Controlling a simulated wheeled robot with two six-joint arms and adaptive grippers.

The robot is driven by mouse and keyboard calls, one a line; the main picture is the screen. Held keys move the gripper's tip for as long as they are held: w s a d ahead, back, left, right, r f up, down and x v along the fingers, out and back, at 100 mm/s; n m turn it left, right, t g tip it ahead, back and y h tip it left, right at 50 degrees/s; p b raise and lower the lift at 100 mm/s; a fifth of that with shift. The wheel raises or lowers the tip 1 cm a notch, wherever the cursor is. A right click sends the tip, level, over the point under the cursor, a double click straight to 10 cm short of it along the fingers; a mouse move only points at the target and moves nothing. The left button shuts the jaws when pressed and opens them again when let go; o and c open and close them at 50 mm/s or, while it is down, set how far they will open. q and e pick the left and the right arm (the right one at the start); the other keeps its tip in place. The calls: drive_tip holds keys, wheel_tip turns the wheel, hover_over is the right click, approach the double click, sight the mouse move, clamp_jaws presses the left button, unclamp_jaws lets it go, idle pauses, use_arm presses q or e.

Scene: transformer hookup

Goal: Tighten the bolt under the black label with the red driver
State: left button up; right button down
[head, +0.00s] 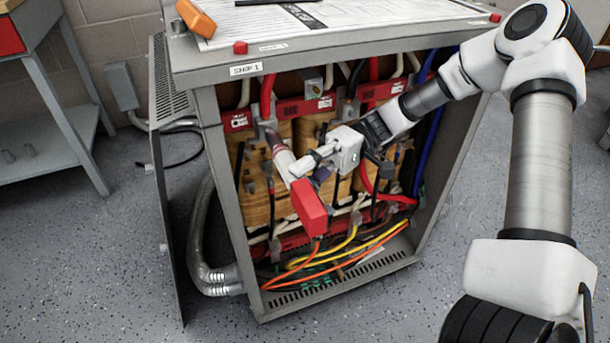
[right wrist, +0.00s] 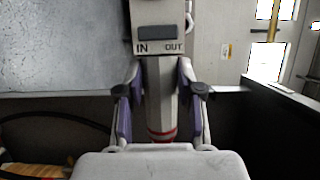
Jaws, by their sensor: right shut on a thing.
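The red driver (head: 309,207) is in my right gripper (head: 304,165) in front of the open transformer cabinet. Its red base hangs toward the lower right. Its pale body and dark nose slant up and left to the left end of the upper red bar (head: 288,110), near a grey terminal. I cannot tell whether the nose touches a bolt. In the right wrist view, my fingers (right wrist: 160,105) close on both sides of the driver's grey body (right wrist: 158,40), marked IN and OUT. I cannot make out the black label or its bolt. My left gripper is out of view.
The cabinet's grey frame (head: 218,190) surrounds the opening; its door (head: 165,215) stands open at left. Red, black, white and blue cables run inside, with yellow and orange ones (head: 330,258) low down. An orange object (head: 196,18) lies on top. A grey bench (head: 40,95) stands left.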

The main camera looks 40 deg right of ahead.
drive_tip(key=shift+w+d+b, duration=0.15)
drive_tip(key=shift+w+b, duration=0.25)
drive_tip(key=shift+w, duration=0.2)
drive_tip(key=shift+w+d, duration=0.15)
drive_tip(key=shift+w, duration=0.35)
idle(2.0)
drive_tip(key=shift+s+r, duration=0.1)
drive_tip(key=shift+s, duration=0.2)
drive_tip(key=shift+s+a+p, duration=0.3)
drive_tip(key=shift+s+p, duration=0.4)
drive_tip(key=shift+s, duration=0.25)
drive_tip(key=shift+s+a+p, duration=0.25)
drive_tip(key=shift+s+p, duration=0.45)
drive_tip(key=shift+s, duration=0.25)
